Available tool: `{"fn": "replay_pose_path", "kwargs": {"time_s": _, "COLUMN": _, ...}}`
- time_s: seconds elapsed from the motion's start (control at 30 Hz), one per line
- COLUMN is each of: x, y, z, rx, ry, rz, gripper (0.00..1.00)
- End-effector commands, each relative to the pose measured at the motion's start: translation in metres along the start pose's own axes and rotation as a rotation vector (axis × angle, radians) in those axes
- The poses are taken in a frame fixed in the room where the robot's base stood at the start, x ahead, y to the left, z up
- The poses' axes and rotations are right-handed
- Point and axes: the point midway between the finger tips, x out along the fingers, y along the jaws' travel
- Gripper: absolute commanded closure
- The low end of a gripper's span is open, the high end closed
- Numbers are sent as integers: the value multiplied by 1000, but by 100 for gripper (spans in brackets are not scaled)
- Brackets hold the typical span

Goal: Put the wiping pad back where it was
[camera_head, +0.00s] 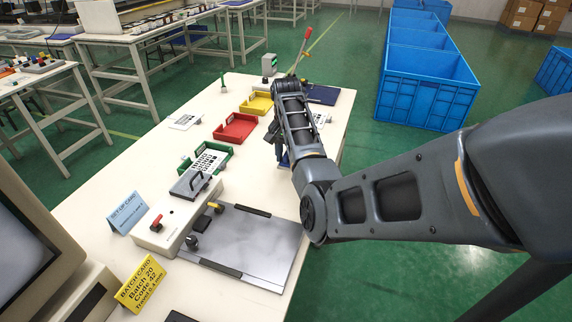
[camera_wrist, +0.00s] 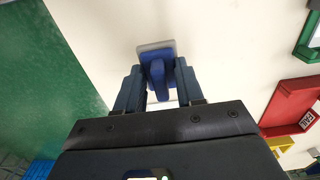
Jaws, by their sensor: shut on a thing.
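The wiping pad (camera_wrist: 157,48) shows in the wrist view as a blue handle on a pale grey base. My gripper (camera_wrist: 157,78) is shut on its handle, one finger on each side. In the head view my gripper (camera_head: 278,142) is over the right part of the white table, right of the red and green trays. A bit of the blue pad (camera_head: 284,160) shows below it, mostly hidden by my arm. I cannot tell whether the pad touches the table.
A green tray (camera_head: 207,160), a red tray (camera_head: 236,128) and a yellow tray (camera_head: 257,104) line the table. A dark blue flat item (camera_head: 323,95) lies at the far right corner. A press fixture (camera_head: 180,215) and metal plate (camera_head: 245,245) are nearer. Blue crates (camera_head: 425,85) stand beyond.

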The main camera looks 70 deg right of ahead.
Motion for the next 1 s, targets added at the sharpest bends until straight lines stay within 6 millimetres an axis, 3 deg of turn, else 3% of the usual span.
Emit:
{"fn": "replay_pose_path", "kwargs": {"time_s": 0.33, "x": 38, "y": -1, "z": 2, "rx": -1, "ry": -2, "rz": 1, "gripper": 91}}
{"fn": "replay_pose_path", "kwargs": {"time_s": 0.77, "x": 45, "y": -1, "z": 1, "rx": 0, "ry": 0, "rz": -1, "gripper": 91}}
{"fn": "replay_pose_path", "kwargs": {"time_s": 0.8, "x": 44, "y": -1, "z": 1, "rx": 0, "ry": 0, "rz": -1, "gripper": 59}}
{"fn": "replay_pose_path", "kwargs": {"time_s": 1.0, "x": 44, "y": -1, "z": 1, "rx": 0, "ry": 0, "rz": 0, "gripper": 40}}
